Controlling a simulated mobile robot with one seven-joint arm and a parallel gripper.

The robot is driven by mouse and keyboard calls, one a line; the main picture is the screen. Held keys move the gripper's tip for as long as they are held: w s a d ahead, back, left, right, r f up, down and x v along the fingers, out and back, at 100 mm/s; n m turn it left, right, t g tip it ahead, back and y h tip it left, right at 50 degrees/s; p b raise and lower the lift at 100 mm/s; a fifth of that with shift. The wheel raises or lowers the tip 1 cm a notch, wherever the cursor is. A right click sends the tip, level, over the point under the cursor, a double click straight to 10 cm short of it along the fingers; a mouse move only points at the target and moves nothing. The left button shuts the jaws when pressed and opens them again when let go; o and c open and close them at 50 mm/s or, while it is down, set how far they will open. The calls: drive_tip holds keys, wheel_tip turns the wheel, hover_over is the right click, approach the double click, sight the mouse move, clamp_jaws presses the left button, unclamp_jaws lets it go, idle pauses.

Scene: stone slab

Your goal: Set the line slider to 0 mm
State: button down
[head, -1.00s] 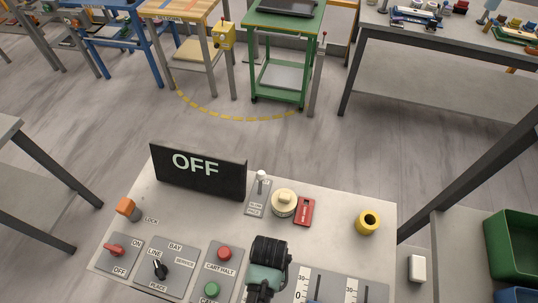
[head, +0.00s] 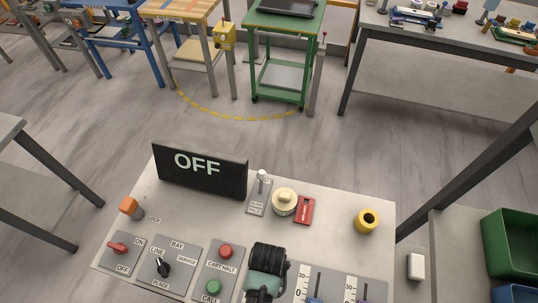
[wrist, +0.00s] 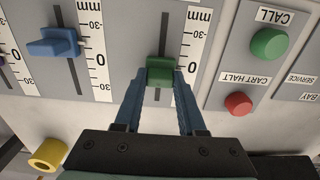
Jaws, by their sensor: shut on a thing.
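A green slider knob (wrist: 160,71) sits on a vertical slot in the wrist view. My gripper (wrist: 160,80) is shut on it, one blue finger on each side. The knob is about level with the 0 on the scale (wrist: 187,67) at its right; the exact reading is partly hidden by the fingers. A blue slider knob (wrist: 54,42) stands on a separate slot to the left, between the 0 and the upper 30 mark. In the head view my wrist covers the green knob. The name labels of the sliders are not visible.
The panel holds a red button (wrist: 238,103), a green button (wrist: 268,43), a yellow ring (head: 367,221), a cream knob (head: 285,201) and a black display (head: 200,171) reading OFF. A purple slider knob (head: 362,301) shows at the lower edge.

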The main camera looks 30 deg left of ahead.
drive_tip(key=shift+s+d, duration=0.1)
drive_tip(key=shift+s, duration=0.35)
drive_tip(key=shift+c, duration=2.4)
unclamp_jaws()
drive_tip(key=shift+w, duration=0.25)
drive_tip(key=shift+s+r, duration=0.1)
wheel_tip(320, 180, up, 13)
drive_tip(key=b, duration=0.1)
drive_tip(key=shift+b, duration=0.3)
